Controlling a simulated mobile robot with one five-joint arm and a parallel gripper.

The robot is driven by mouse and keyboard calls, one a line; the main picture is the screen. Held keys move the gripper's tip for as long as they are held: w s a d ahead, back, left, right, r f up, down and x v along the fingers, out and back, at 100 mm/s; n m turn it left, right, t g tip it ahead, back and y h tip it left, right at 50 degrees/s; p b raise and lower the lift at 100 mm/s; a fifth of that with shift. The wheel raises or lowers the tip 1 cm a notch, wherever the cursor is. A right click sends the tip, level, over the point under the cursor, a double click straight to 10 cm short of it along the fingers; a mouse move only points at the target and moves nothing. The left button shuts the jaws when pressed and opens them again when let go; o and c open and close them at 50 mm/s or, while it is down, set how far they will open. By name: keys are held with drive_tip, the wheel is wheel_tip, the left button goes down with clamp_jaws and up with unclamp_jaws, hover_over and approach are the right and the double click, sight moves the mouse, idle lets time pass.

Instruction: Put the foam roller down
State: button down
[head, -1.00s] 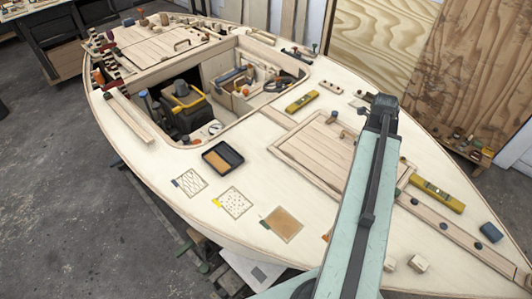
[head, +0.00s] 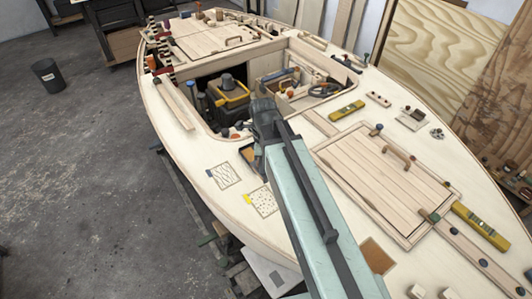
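No foam roller can be made out in the head view. If it is in my gripper, my arm hides it. My gripper (head: 258,150) is at the far end of my pale green arm, over the deck just in front of the cockpit opening. Its fingers are too dark and small to show whether they are open or shut. A dark shallow tray with an orange-brown patch (head: 247,154) is mostly hidden behind the gripper. A hatched square (head: 224,175) and a dotted square (head: 263,201) lie on the pale deck (head: 190,150) near its left edge.
A brown square (head: 378,256) lies right of my arm. A planked hatch (head: 380,185), yellow levels (head: 347,110) and small blocks (head: 417,292) are on the deck. The cockpit opening holds a yellow-and-black machine (head: 232,92). A dark bin (head: 48,76) stands on the floor.

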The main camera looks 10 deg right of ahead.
drive_tip(key=w+d+f+b, duration=0.1)
drive_tip(key=w+d, duration=0.3)
drive_tip(key=w, duration=1.1)
drive_tip(key=shift+f, duration=0.2)
drive_tip(key=f+b, duration=0.4)
drive_tip(key=shift+w+d, duration=0.2)
drive_tip(key=c, duration=1.1)
unclamp_jaws()
drive_tip(key=shift+r, duration=0.1)
wheel_tip(320, 180, up, 12)
drive_tip(key=r+p, duration=0.1)
drive_tip(key=p, duration=1.1)
drive_tip(key=s+n, duration=1.9)
drive_tip(key=n, duration=0.2)
drive_tip(key=shift+s+f, duration=0.2)
drive_tip(key=shift+f, duration=0.2)
